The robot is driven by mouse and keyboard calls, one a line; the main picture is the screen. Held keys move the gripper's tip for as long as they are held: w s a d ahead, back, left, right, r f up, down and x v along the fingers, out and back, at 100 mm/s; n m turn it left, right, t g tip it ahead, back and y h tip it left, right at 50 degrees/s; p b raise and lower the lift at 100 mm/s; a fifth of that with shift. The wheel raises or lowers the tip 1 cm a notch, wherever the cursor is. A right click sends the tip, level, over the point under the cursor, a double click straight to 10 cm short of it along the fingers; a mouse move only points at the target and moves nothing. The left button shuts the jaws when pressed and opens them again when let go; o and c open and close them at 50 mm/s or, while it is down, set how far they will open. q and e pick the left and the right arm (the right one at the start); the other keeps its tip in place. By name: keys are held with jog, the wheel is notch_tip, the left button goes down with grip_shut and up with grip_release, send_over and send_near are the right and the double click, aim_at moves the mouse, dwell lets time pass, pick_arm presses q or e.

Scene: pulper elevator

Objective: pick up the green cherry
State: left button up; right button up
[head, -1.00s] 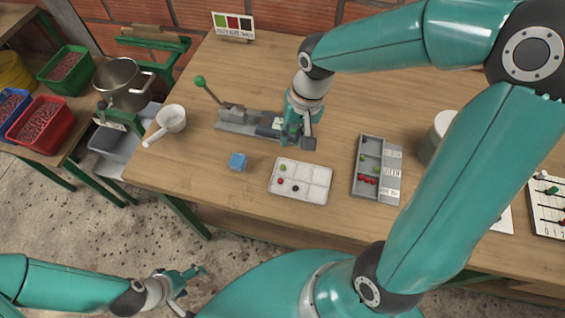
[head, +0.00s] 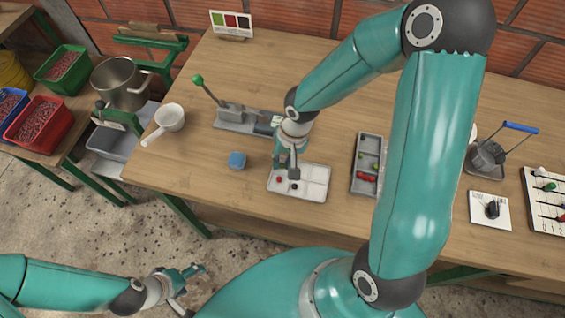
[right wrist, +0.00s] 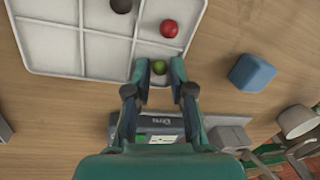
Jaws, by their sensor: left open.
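The green cherry (right wrist: 159,67) lies at the edge of the white compartment tray (head: 316,175); the tray also shows in the right wrist view (right wrist: 82,48). My right gripper (right wrist: 159,75) is open above it, with one finger on each side of the cherry in that view. I cannot tell whether the fingers touch it. In the head view my right gripper (head: 290,172) hides the green cherry. A red cherry (right wrist: 169,28) and a dark cherry (right wrist: 121,4) lie in other compartments. My left gripper (head: 190,272) is open and empty, off the table's front edge.
A blue cube (head: 237,160) sits left of the white tray. A grey sorter box (head: 357,188) with green and red cherries stands to the right. A lever device (head: 232,117) is behind. A white ladle (head: 169,117) is at left. Bare table lies between tray and sorter.

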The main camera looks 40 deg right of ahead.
jog(key=shift+c, duration=0.4)
jog(key=shift+c, duration=1.1)
